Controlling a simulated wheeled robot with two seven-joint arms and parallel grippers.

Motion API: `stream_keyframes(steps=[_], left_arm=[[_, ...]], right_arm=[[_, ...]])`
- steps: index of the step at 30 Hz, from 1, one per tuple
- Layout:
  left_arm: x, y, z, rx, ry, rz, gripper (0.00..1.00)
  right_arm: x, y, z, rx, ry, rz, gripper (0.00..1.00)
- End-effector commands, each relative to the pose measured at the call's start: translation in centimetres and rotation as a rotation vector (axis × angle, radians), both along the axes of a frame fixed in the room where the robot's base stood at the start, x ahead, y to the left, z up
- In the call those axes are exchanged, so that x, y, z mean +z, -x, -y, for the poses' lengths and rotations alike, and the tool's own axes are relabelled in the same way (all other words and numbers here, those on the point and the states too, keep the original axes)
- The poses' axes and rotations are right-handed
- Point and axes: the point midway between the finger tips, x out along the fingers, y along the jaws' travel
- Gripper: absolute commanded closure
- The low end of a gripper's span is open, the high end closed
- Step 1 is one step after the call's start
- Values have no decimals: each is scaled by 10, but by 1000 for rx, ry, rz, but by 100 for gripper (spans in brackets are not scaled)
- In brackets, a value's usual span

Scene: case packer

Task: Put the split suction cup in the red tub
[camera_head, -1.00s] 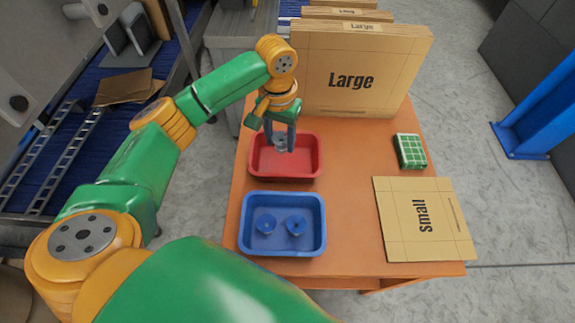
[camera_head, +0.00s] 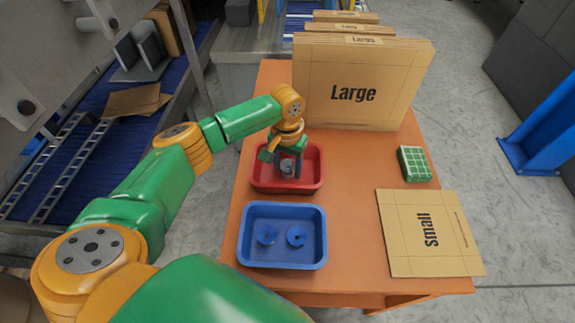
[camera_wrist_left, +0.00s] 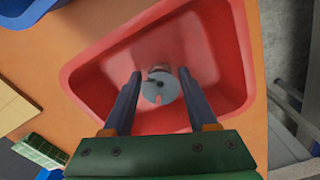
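The split suction cup (camera_head: 287,167) is a small grey disc with a stem; a reddish gap shows in its disc in the left wrist view (camera_wrist_left: 161,89). My left gripper (camera_head: 288,163) points down into the red tub (camera_head: 318,180). My right gripper is not in view.
A blue tub (camera_head: 282,259) with two blue suction cups stands in front of the red tub. A large carton stack (camera_head: 355,95) stands behind it. A green-and-white box (camera_head: 414,163) and a flat small carton (camera_head: 420,255) lie to the right on the orange table (camera_head: 350,180).

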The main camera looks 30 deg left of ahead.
Motion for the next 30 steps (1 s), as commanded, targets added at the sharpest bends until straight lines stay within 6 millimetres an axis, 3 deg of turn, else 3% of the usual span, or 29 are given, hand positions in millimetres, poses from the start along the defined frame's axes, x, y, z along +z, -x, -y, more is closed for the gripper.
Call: stream_keyframes(steps=[2, 11, 14, 24, 30], left_arm=[[0, 0, 0, 0, 0, 0, 19], [3, 0, 0, 0, -1, 2, 19], [18, -1, 0, -1, 0, 3, 19], [107, -1, 0, 0, 1, 3, 19], [123, 0, -1, 1, 0, 0, 19]], right_arm=[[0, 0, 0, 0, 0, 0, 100], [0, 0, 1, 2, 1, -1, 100], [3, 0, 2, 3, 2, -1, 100], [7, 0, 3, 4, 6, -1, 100], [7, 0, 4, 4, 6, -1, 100]])
